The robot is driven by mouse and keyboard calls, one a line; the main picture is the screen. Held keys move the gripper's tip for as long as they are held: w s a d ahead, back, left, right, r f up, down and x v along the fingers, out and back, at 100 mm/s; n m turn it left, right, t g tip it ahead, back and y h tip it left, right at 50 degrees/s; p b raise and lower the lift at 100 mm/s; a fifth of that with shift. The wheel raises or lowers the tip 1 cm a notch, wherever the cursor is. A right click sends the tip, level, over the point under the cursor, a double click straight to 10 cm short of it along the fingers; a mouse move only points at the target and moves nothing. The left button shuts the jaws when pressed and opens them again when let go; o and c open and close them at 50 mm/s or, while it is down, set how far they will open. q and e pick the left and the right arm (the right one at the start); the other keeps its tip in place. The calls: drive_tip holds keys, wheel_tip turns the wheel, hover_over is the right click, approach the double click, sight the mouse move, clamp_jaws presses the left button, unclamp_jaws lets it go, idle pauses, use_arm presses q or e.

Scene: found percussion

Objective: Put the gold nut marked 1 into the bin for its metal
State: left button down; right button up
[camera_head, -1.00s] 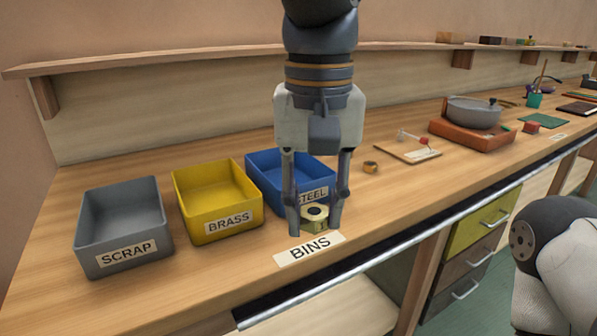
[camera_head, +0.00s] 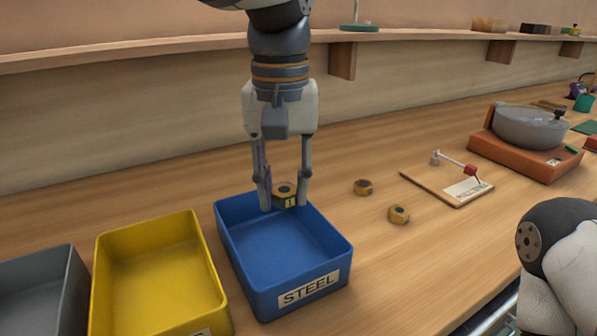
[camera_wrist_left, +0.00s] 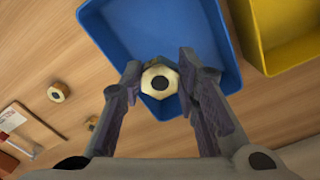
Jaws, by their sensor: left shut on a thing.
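The gold nut (camera_head: 284,190) carries a yellow tag that reads 1. My left gripper (camera_head: 285,204) is shut on it, fingers pointing down. In the head view the nut shows at the far rim of the blue STEEL bin (camera_head: 312,290). In the left wrist view the nut (camera_wrist_left: 160,82) sits between the fingertips, in front of the blue bin (camera_wrist_left: 95,20). Its exact height over the rim is hard to tell. The yellow bin (camera_head: 158,225) stands left of the blue one, its label mostly cut off. My right gripper is out of view.
Two other nuts, one (camera_head: 363,187) farther back and one (camera_head: 399,214) nearer, lie right of the blue bin. A grey bin (camera_head: 72,262) is cut off at left. A wooden board (camera_head: 425,187) and a grey bowl on an orange base (camera_head: 520,150) stand farther right.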

use_arm(q)
hover_over(263, 234)
drive_tip(key=f, duration=0.6)
drive_tip(key=shift+s+d, duration=0.25)
drive_tip(key=shift+s, duration=0.05)
drive_tip(key=shift+w+a+f, duration=0.15)
drive_tip(key=shift+f, duration=0.8)
drive_tip(key=shift+w+a+f, duration=0.15)
drive_tip(key=shift+f, duration=0.75)
drive_tip(key=shift+f, duration=0.1)
drive_tip(key=c, duration=1.2)
unclamp_jaws()
wheel_tip(263, 234, up, 12)
drive_tip(key=shift+r+b, duration=0.15)
drive_tip(key=shift+b, duration=0.2)
